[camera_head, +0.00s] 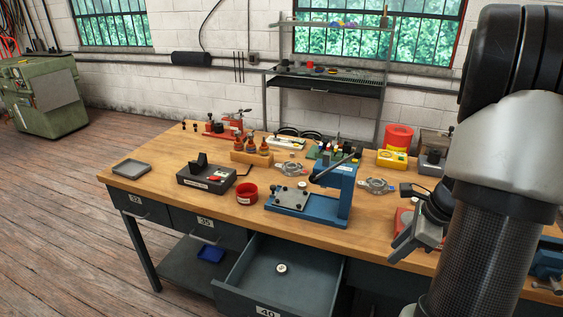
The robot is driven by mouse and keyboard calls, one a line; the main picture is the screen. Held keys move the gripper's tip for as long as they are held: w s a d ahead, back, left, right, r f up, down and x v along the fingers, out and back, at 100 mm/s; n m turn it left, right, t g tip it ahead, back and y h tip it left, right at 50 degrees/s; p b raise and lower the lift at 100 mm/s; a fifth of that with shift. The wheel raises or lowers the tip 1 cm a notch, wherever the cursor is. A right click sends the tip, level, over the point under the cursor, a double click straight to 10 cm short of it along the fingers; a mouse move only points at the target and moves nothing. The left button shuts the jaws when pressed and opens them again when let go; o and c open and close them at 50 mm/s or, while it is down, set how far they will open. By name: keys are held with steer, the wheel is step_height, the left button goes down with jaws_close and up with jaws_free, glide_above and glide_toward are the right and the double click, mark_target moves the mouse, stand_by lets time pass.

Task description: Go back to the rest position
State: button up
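My gripper (408,246) is at the right, in front of the workbench's (190,146) right part and left of my arm's large grey and black links. Its grey fingers point down and to the left. I cannot tell whether they are apart or together, and I see nothing clearly held. Part of the gripper and the bench behind it are hidden by my arm.
An open drawer (232,284) labelled 40 juts out at the front, with a small round part (281,268) inside. A blue press (335,190), red bowl (247,194), black test box (206,178) and grey tray (131,168) stand on the bench. Floor at left is clear.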

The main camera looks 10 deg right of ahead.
steer(key=w+a+r+n+t+h+p, duration=0.1)
steer(key=w+a+r+n+t+p, duration=0.3)
steer(key=r, duration=0.9)
steer(key=w+a+r+t+h, duration=0.15)
steer(key=w+a+r, duration=0.35)
steer(key=r, duration=0.8)
steer(key=w+a+r+n+t+h+p, duration=0.1)
steer(key=w+a+r+n+t+p, duration=0.3)
steer(key=r, duration=0.9)
step_height(320, 180, up, 7)
steer(key=w+d+m+t+h+b, duration=0.1)
steer(key=d+m+b, duration=0.1)
steer(key=m+b, duration=0.1)
steer(key=s+a+f+n+g+y, duration=0.3)
steer(key=s+a+f+n+g, duration=0.1)
steer(key=s+a+f+n, duration=0.65)
steer(key=s+a+f+n+g, duration=0.4)
steer(key=s+f+n, duration=0.6)
steer(key=s, duration=0.4)
steer(key=shift+s+a+f+h+b, duration=0.25)
steer(key=shift+f+h+b, duration=0.1)
steer(key=shift+f, duration=0.1)
